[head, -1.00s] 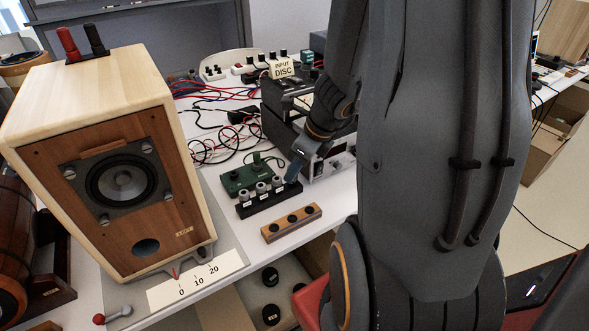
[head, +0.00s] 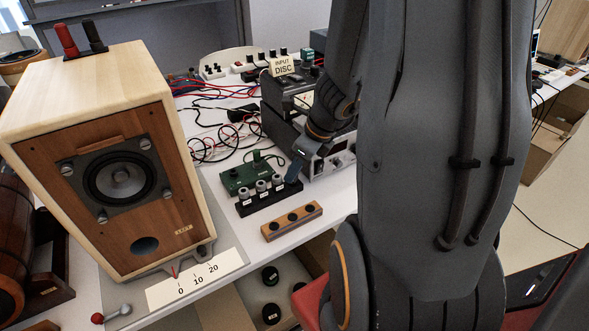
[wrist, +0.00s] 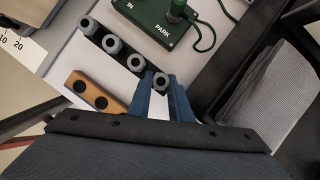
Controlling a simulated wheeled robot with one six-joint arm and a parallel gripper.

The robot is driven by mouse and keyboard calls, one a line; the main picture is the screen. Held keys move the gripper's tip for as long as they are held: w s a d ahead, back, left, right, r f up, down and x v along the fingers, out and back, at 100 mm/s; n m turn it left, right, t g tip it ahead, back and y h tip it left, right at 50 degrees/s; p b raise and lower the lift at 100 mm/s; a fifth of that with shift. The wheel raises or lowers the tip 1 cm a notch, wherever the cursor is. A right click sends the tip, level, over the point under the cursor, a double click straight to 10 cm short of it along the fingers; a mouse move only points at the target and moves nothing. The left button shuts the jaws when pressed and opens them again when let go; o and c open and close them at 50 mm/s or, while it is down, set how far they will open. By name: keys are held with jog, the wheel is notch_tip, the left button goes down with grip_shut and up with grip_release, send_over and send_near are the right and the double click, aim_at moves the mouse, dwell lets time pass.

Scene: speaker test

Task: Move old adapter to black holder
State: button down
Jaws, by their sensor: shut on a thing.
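My gripper (wrist: 160,92) has its two blue fingers closed on a grey ring-topped adapter (wrist: 160,80) in the wrist view. The adapter is at the right end of the black holder (wrist: 124,54), in line with its row; I cannot tell whether it is fully seated. Three similar grey adapters (wrist: 112,44) stand in the holder. In the head view the black holder (head: 262,205) shows three labelled adapters (head: 261,187), and my gripper (head: 293,172) is at its right end. There the held adapter is hidden by the fingers.
A wooden block (head: 291,222) with dark round holes lies in front of the holder. A green box (head: 240,178) with a cable is behind it. A large speaker (head: 120,170) fills the left.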

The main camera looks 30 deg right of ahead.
jog(key=shift+f+b, duration=0.5)
jog(key=shift+f, duration=0.05)
jog(key=c, duration=1.5)
grip_release()
jog(key=shift+c, duration=0.2)
jog(key=shift+r, duration=0.2)
jog(key=shift+w+d+r+p, duration=0.1)
jog(key=shift+r+p, duration=1.6)
jog(key=shift+p, duration=0.25)
jog(key=shift+r+p, duration=1.95)
jog(key=shift+p, duration=0.2)
